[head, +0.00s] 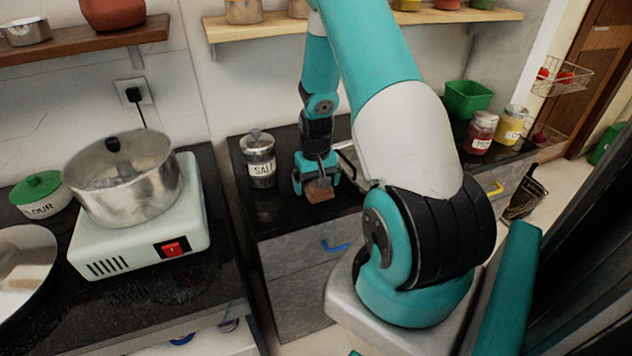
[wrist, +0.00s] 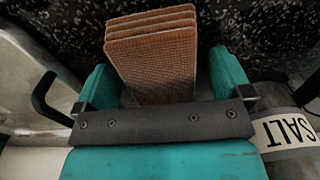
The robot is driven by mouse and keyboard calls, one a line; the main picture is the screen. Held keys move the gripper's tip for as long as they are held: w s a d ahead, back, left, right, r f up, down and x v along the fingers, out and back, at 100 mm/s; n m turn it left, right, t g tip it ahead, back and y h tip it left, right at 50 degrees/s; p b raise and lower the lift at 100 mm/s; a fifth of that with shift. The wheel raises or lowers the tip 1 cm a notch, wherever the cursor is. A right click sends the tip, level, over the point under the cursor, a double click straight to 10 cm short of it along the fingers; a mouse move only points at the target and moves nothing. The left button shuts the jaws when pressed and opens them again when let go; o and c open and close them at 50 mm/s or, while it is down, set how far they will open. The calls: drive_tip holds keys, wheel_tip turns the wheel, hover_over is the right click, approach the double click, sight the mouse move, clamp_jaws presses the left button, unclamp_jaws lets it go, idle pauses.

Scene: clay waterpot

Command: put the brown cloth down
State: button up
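The brown cloth (head: 319,190) is a small folded stack on the black counter (head: 285,213), just below my gripper (head: 315,177). In the wrist view the folded brown cloth (wrist: 152,55) shows several layers and lies between the two teal fingers of my gripper (wrist: 165,75). The fingers are spread wider than the cloth. A narrow gap shows at the right finger; at the left finger I cannot tell whether they touch. The cloth appears to rest on the counter, but its underside is hidden.
A salt jar (head: 259,158) stands close to the left of my gripper and shows in the wrist view (wrist: 290,132). A pot (head: 124,178) sits on a white stove (head: 145,240) farther left.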

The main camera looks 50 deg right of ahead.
sight(316, 180)
wheel_tip(316, 180, up, 12)
drive_tip(key=r, duration=0.1)
drive_tip(key=w+a+r+n+t+y, duration=0.1)
drive_tip(key=a+r+n, duration=0.25)
drive_tip(key=a, duration=0.55)
drive_tip(key=w+a+r+n, duration=0.15)
drive_tip(key=a+r, duration=0.25)
drive_tip(key=a, duration=0.6)
drive_tip(key=s+a+r+n+y, duration=0.1)
drive_tip(key=s+a+r+n, duration=0.1)
drive_tip(key=s+a, duration=0.3)
drive_tip(key=s+a+r+n+y, duration=0.1)
drive_tip(key=s+a+r+n, duration=0.2)
drive_tip(key=s+a, duration=0.3)
drive_tip(key=s+a+r+n+g+y, duration=0.1)
drive_tip(key=s+a+r+n, duration=0.1)
drive_tip(key=s+a, duration=0.4)
drive_tip(key=shift+s+a+r+n+b, duration=0.3)
drive_tip(key=shift+a+n, duration=0.4)
drive_tip(key=shift+a, duration=0.4)
drive_tip(key=shift+w+d+f, duration=0.1)
drive_tip(key=shift+d, duration=0.05)
